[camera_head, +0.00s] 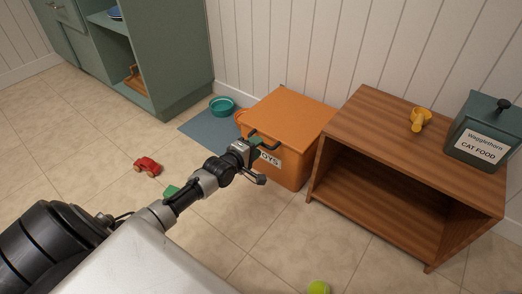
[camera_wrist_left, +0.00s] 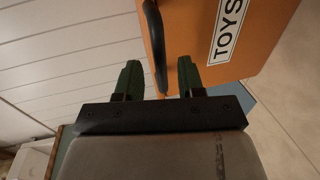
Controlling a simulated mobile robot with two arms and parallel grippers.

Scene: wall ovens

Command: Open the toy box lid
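The orange toy box (camera_head: 290,118) stands against the wall with its lid down. It has a white TOYS label and a dark bar handle (camera_head: 267,142) at its front. In the left wrist view the box (camera_wrist_left: 210,75) fills the upper right, with its label and black handle (camera_wrist_left: 155,40). My left gripper (camera_head: 256,150) is at the front of the box, by the handle. Its two green fingers (camera_wrist_left: 160,78) are apart, with the end of the handle showing in the gap between them. I cannot tell whether either finger touches it. My right gripper is not in view.
A wooden shelf unit (camera_head: 400,125) stands right of the box, bearing a yellow scoop (camera_head: 419,118) and a cat food tin (camera_head: 486,132). A teal bowl (camera_head: 222,105) on a blue mat (camera_head: 205,130), a red toy car (camera_head: 147,166) and a tennis ball (camera_head: 318,287) are on the floor.

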